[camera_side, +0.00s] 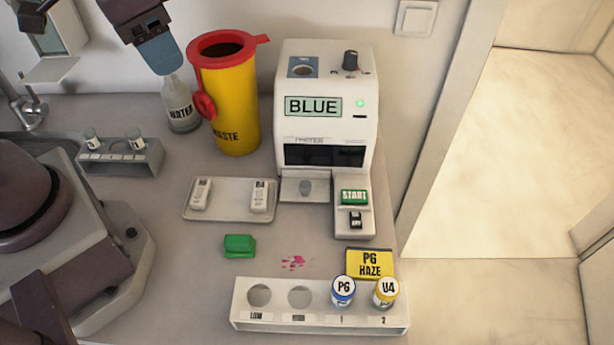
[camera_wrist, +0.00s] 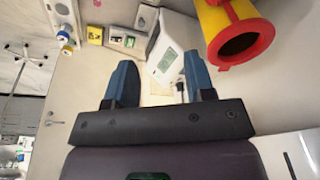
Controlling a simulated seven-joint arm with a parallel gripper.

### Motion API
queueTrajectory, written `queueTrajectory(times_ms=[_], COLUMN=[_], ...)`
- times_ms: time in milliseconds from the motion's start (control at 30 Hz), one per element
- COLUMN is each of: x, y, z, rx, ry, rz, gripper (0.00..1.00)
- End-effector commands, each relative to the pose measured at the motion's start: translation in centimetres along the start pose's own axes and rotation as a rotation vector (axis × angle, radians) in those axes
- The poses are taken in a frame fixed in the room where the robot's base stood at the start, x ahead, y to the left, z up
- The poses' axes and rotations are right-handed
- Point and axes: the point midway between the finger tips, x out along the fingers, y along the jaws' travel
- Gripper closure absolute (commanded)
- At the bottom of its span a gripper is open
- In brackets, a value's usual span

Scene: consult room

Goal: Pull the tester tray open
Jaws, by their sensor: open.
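The white tester (camera_side: 325,105) stands against the back wall, its display reading BLUE with a green light lit. Below its dark window is the tester tray (camera_side: 292,189), a pale front with a grey round knob (camera_side: 306,187). I cannot tell how far the tray sticks out. The green START button (camera_side: 354,197) is just right of it. My gripper (camera_side: 165,66) is high at the upper left, well away from the tray, above the water bottle. In the wrist view my gripper (camera_wrist: 160,62) has its two blue fingers apart with nothing between them; the tester (camera_wrist: 172,50) shows beyond them.
A yellow waste bin (camera_side: 228,105) with a red rim stands between my gripper and the tester. The water bottle (camera_side: 180,108) is left of it. A shallow tray (camera_side: 228,210), a green block (camera_side: 239,245), a yellow card (camera_side: 370,263) and a vial rack (camera_side: 320,319) lie in front.

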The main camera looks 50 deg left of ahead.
Motion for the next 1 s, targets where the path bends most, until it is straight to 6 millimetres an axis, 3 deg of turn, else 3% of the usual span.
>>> queueTrajectory(times_ms=[300, 600, 700, 767, 833, 1000], x=[8.0, 17.5, 19.6, 20.1, 19.3, 19.6], y=[5.5, 11.4, 12.4, 12.6, 12.5, 12.1], z=[-6.3, -9.9, -11.1, -12.3, -13.7, -13.4], rx=[0.479, 0.999, 1.142, 1.222, 1.295, 1.362], ry=[-0.269, -0.454, -0.481, -0.482, -0.464, -0.484], rz=[-0.033, -0.057, -0.066, -0.077, -0.093, -0.084], gripper=[0.51, 0.51, 0.51, 0.51, 0.51, 0.51])
